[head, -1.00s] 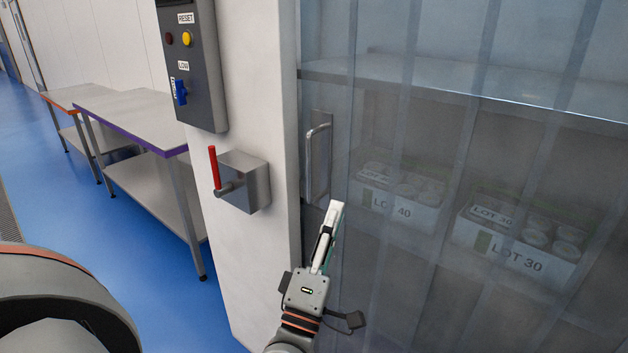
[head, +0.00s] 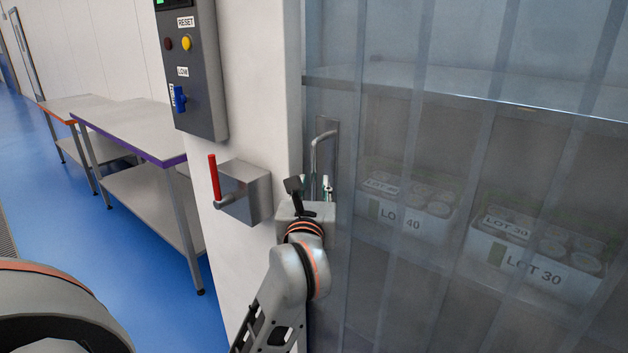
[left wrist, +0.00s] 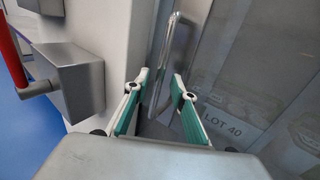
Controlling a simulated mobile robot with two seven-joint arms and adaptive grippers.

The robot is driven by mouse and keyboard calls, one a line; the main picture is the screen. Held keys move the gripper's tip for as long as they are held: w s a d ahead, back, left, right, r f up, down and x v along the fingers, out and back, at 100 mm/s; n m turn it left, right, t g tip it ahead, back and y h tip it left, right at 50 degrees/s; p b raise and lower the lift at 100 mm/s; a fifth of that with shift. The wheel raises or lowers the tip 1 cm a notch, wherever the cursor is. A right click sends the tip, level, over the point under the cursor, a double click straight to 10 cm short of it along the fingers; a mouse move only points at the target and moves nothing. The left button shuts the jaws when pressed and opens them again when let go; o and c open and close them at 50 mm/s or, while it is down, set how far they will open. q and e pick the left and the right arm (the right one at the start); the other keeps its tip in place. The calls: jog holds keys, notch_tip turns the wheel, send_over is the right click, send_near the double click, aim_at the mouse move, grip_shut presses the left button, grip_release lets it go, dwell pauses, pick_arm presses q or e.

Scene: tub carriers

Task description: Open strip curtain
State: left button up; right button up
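The strip curtain (head: 400,130) hangs closed in translucent grey strips. A metal bar handle (head: 314,160) on a plate stands upright near its left edge; it also shows in the left wrist view (left wrist: 170,55). My left gripper (head: 320,185) is at the lower part of the handle. In the left wrist view its two green-padded fingers (left wrist: 158,88) are apart, with the handle's lower end showing between them. I cannot tell whether either finger touches the handle. My right gripper is not in view.
A metal box with a red lever (head: 245,190) juts from the white post left of the handle. A control panel (head: 192,70) is above it. Behind the curtain are crates marked LOT 40 (head: 400,218) and LOT 30 (head: 520,262). Tables (head: 130,128) stand at left.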

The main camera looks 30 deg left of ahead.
pick_arm(q)
jog(key=shift+x, duration=1.4)
grip_shut()
jog(key=shift+d, duration=0.15)
